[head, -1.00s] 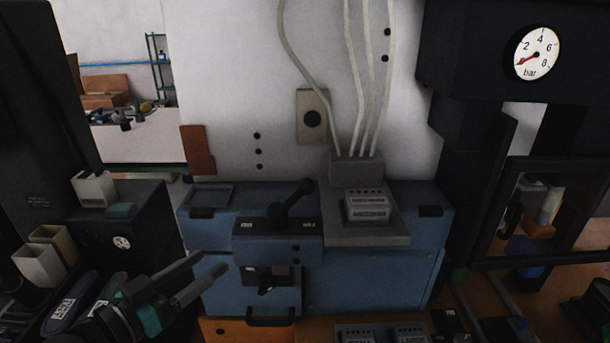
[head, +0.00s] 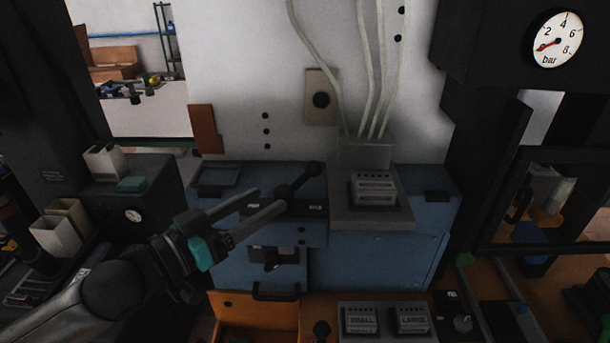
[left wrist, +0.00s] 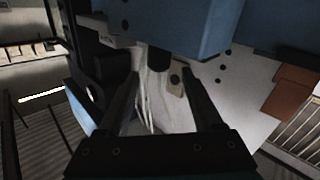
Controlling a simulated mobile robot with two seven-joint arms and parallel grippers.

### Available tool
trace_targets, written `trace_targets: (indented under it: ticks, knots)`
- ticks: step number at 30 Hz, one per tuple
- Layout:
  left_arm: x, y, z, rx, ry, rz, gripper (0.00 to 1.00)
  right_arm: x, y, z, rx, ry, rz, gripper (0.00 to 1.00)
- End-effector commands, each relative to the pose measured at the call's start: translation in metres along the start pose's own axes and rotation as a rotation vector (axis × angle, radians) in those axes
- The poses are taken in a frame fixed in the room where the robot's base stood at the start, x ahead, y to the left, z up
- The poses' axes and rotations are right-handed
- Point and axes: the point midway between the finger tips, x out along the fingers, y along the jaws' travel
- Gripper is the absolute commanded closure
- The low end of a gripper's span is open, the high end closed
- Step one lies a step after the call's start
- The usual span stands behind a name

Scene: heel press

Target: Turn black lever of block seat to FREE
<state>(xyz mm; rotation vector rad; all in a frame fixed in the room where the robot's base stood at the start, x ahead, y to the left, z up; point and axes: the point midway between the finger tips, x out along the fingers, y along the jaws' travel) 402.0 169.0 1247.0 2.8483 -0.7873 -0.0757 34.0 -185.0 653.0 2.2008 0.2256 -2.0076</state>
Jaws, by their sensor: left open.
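The block seat (head: 230,236) is a blue housing below the white wall in the head view. Its black lever (head: 300,182) rises to the upper right from a round hub and ends in a ball knob. Small white labels (head: 316,207) sit either side of the hub, too small to read surely. My left gripper (head: 271,199) is open, its two grey fingers reaching from the lower left to beside the lever hub. Contact cannot be told. In the left wrist view the open fingers (left wrist: 161,75) point at the blue housing (left wrist: 190,25), with a dark knob-like part between them.
A grey ledge with a labelled box (head: 374,188) stands right of the lever. An open orange drawer (head: 255,318) and SMALL and LARGE boxes (head: 410,320) lie below. A black frame and gauge (head: 557,41) stand at right. Cream bins (head: 57,236) stand at left.

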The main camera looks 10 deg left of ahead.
Motion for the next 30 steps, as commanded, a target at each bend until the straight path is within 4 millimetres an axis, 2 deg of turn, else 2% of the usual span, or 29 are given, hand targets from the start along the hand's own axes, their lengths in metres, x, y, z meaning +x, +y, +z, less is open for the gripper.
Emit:
trace_targets:
  ticks: [30]
  knots:
    - [0.100, 0.000, -0.001, 0.000, 0.000, 0.000, 0.33, -0.011, 0.004, -0.002, 0.002, 0.001, 0.006, 0.50]
